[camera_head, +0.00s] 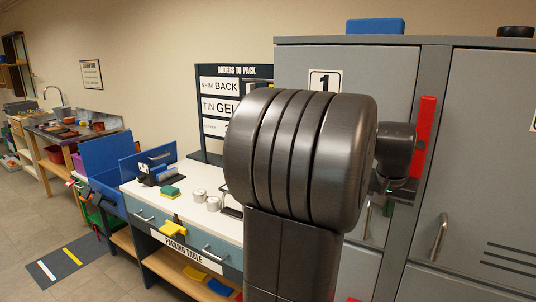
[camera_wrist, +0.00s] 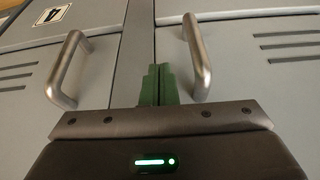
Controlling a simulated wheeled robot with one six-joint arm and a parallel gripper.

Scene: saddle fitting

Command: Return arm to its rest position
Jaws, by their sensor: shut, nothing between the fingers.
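My gripper (camera_wrist: 158,84) shows in the wrist view with its green fingers together and nothing between them. It points at the seam between two grey locker doors, between two metal handles, the left handle (camera_wrist: 69,70) and the right handle (camera_wrist: 196,58). I cannot tell how far the fingertips are from the doors. In the head view my large dark arm joint fills the middle, and the arm's end is in front of the lockers at the right, mostly hidden behind the joint.
Grey lockers (camera_head: 470,150) stand close at the right, with a red strip (camera_head: 423,137) and a blue box (camera_head: 375,26) on top. A packing table (camera_head: 128,188) with tins and a blue holder stands left of my arm. Floor (camera_head: 30,235) is open at far left.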

